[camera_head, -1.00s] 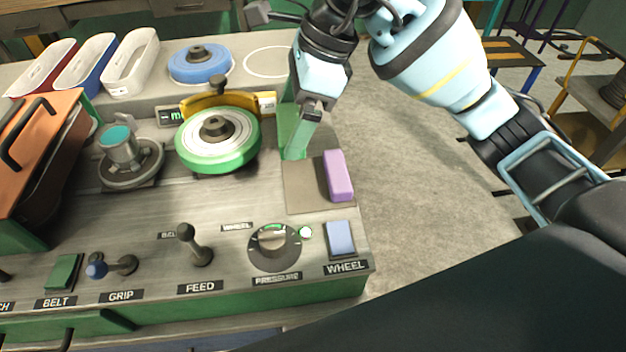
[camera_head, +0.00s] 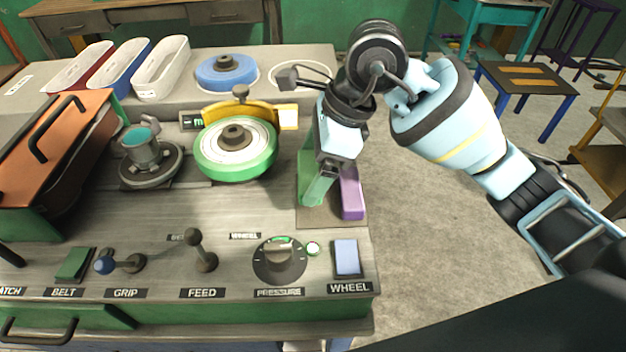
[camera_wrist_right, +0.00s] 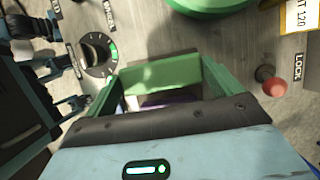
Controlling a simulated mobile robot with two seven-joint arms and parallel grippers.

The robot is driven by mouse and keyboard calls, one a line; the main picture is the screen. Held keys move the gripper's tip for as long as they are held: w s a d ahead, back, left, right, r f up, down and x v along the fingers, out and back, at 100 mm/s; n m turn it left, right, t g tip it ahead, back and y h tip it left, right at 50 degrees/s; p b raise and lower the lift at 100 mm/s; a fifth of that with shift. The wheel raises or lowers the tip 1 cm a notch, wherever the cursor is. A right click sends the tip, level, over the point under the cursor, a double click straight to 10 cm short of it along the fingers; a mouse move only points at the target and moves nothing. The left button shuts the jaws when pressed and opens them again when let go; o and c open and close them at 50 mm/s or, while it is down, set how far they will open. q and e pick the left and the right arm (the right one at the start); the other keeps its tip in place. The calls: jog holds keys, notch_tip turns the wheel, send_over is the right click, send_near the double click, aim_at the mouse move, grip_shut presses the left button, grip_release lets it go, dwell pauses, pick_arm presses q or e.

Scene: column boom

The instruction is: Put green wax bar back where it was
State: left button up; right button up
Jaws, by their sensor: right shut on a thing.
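My right gripper (camera_head: 322,187) points down over the right end of the bench and is shut on the green wax bar (camera_head: 306,172). The bar is a tall green block, partly hidden behind the fingers. In the right wrist view the bar (camera_wrist_right: 160,84) spans between the two green fingers of the gripper (camera_wrist_right: 163,90). The bar's lower end is at or just above a tan mat (camera_head: 318,216); I cannot tell if it touches. A purple bar (camera_head: 352,198) lies on the mat, just right of the gripper. My left gripper is not in view.
A green-rimmed wheel (camera_head: 236,150) with a yellow guard is left of the gripper. A pressure knob (camera_head: 279,260), a blue wheel switch (camera_head: 346,258) and a feed lever (camera_head: 205,256) are in front. The bench's right edge is close.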

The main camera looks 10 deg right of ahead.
jog(key=shift+f, duration=1.95)
jog(key=shift+f, duration=0.2)
jog(key=o, duration=0.7)
jog(key=shift+r, duration=0.1)
jog(key=shift+r, duration=0.25)
jog(key=v, duration=1.1)
jog(key=shift+r, duration=0.35)
jog(key=shift+s+d, duration=0.1)
jog(key=shift+s, duration=0.05)
